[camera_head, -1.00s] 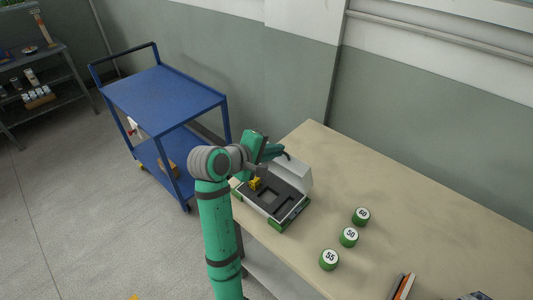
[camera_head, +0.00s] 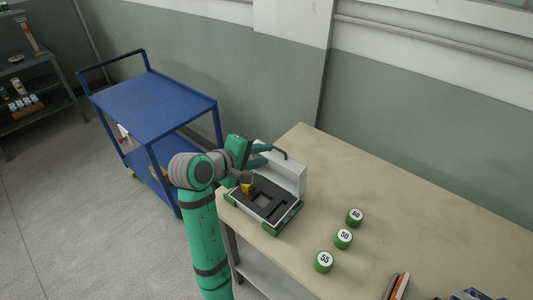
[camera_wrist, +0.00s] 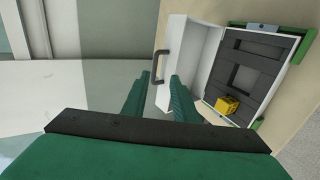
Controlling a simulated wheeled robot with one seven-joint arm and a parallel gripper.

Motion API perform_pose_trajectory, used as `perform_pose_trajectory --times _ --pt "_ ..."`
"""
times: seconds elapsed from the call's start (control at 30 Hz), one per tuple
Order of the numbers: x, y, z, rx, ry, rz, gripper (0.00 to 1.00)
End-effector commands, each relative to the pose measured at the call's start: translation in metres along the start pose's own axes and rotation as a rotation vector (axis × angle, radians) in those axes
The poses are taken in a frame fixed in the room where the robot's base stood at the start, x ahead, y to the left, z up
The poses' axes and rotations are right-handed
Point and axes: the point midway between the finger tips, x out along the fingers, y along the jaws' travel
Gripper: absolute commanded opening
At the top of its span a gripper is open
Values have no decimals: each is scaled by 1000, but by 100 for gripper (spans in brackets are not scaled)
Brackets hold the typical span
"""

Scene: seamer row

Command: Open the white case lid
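The case (camera_head: 270,231) stands on the near left end of the table, with green corners and a dark insert. Its white lid (camera_head: 290,177) is raised, roughly upright, at the back; it also shows in the wrist view (camera_wrist: 203,62). The lid's dark handle (camera_wrist: 158,66) shows on its outer side. A yellow block (camera_wrist: 227,105) sits at one corner of the insert. My gripper (camera_head: 269,153) is at the upper part of the lid. In the wrist view its green fingers (camera_wrist: 160,80) are apart, with the handle just beyond their tips and no visible grip on it.
Three green weights marked 60 (camera_head: 354,217), 50 (camera_head: 343,238) and 55 (camera_head: 323,262) stand on the table (camera_head: 420,215) right of the case. An orange-edged item (camera_head: 399,286) lies at the front edge. A blue cart (camera_head: 160,100) stands left; a wall rises behind.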

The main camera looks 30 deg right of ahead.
Motion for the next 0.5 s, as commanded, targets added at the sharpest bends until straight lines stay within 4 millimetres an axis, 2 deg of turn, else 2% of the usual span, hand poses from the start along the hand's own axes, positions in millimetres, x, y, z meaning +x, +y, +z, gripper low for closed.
perform_pose_trajectory --times 0.1,0.3,0.5 --pt "-24 1 -1 2 4 3 26" --pt "-60 1 -1 2 5 4 26" --pt "-81 1 -1 1 4 4 26"
